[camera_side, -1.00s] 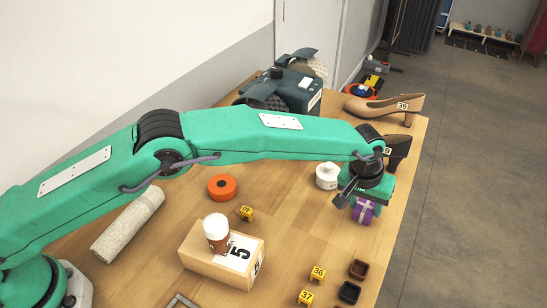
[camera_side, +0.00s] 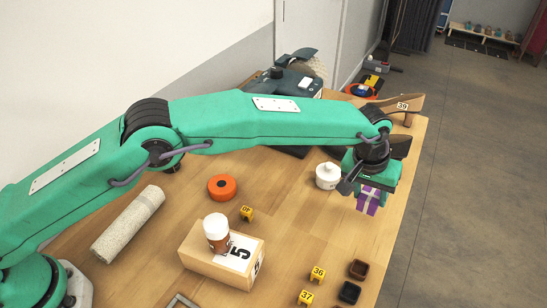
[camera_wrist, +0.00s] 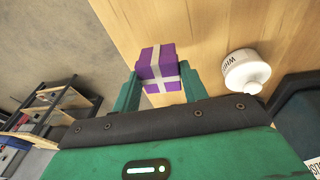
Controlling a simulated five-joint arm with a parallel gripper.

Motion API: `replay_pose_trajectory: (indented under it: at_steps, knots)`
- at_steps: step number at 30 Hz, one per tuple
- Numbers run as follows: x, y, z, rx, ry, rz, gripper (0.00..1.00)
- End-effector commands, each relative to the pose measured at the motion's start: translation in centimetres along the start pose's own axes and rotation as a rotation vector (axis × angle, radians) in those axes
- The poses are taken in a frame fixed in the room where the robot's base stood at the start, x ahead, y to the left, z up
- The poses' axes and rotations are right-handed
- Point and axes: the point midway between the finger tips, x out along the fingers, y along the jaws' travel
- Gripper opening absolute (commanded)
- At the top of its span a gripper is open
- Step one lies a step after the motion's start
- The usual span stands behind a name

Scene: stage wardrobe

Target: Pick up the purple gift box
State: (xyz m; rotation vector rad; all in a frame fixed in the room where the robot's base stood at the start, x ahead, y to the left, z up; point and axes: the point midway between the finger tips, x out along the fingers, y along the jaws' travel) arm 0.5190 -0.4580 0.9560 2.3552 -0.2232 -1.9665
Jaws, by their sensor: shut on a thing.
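The purple gift box (camera_side: 369,200) has a pale ribbon crossing it. It hangs under my gripper (camera_side: 362,190) near the right edge of the wooden table. In the wrist view the gift box (camera_wrist: 158,68) sits between the two green fingers of my gripper (camera_wrist: 160,80), which are shut on its sides. In the side view it appears a little above the table top. My gripper hides its upper part there.
A white lidded jar (camera_side: 327,176) stands just left of my gripper; it also shows in the wrist view (camera_wrist: 246,70).

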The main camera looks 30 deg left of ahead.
Motion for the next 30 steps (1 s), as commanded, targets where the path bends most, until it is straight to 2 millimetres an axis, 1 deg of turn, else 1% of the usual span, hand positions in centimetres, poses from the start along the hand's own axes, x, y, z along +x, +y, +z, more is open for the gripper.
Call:
replay_pose_trajectory:
  at_steps: [1,5,12,18,24,30]
  knots:
    - [-0.4,0.3,0.5,0.003,-0.002,0.001,0.18]
    - [-1.4,0.9,1.7,0.003,-0.004,0.005,0.17]
    - [-4.3,2.9,5.1,0.004,-0.013,0.014,0.17]
    - [-6.3,4.2,7.5,0.003,-0.02,0.019,0.17]
    - [-7.4,4.9,8.7,0.001,-0.024,0.022,0.17]
    - [-7.7,5.1,9.1,0.001,-0.026,0.023,0.17]
